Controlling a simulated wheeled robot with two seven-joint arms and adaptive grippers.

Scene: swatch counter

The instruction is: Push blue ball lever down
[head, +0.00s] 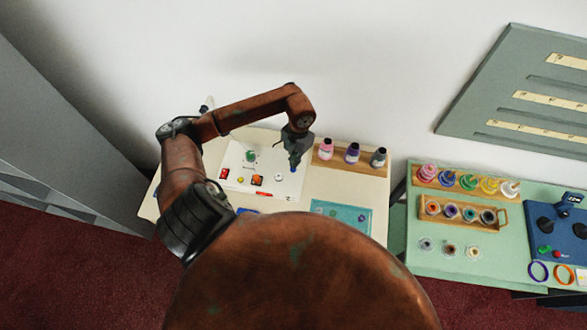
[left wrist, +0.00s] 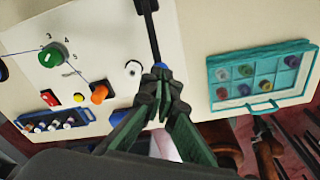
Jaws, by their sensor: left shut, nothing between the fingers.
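The control panel (head: 235,180) is a white board on the cream table, with a green knob (head: 250,155) and an orange knob. A dark lever rod (left wrist: 153,35) comes in from the top of the left wrist view and ends at the fingertips. A small blue spot, the blue ball (head: 294,168), shows at the fingertips in the head view; it is mostly hidden. My left gripper (head: 296,162) is shut, with its fingertips (left wrist: 160,72) pointing down at the rod's end. Whether they touch the ball is unclear. My right gripper is out of view.
A white knob (left wrist: 133,68) sits close beside the fingertips. A teal tray (head: 317,207) lies on the near right. A wooden rack (head: 338,160) with bottles stands behind it. A green counter (head: 405,205) with jars and rings is farther right.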

